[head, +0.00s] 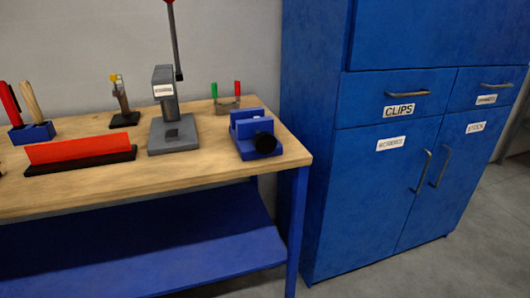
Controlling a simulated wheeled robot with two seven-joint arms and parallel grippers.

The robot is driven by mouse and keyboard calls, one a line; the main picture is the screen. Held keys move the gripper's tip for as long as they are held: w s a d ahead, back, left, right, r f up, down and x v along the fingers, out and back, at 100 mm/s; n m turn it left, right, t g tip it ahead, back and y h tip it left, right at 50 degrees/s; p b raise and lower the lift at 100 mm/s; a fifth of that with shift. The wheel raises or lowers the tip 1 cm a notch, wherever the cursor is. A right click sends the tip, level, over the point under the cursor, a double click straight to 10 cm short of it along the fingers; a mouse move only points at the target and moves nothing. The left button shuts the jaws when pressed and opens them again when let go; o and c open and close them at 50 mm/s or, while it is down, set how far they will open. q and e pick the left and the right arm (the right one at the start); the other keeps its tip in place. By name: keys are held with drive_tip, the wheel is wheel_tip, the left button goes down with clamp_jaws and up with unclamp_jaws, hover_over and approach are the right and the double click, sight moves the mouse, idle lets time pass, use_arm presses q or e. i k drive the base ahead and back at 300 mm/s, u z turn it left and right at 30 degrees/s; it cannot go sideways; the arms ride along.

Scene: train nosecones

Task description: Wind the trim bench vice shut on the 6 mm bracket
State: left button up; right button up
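A blue bench vice (252,126) stands near the right end of the wooden bench top. Its round black handle or knob (265,143) faces the front. Its jaws look parted by a narrow gap, but the view is too small to tell what, if anything, lies between them. I cannot pick out a 6 mm bracket. Neither of my grippers is in view.
A grey press (170,132) with a tall lever stands left of the vice. A red bar on a black base (80,150), a blue tool holder (32,133) and a small stand (124,117) also sit on the bench (120,180). A blue cabinet (395,150) stands to the right.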

sight(265, 144)
drive_tip(key=z, duration=0.2)
drive_tip(key=k, duration=0.15)
drive_tip(key=u, duration=1.5)
drive_tip(key=i, duration=0.95)
drive_tip(key=z, duration=0.35)
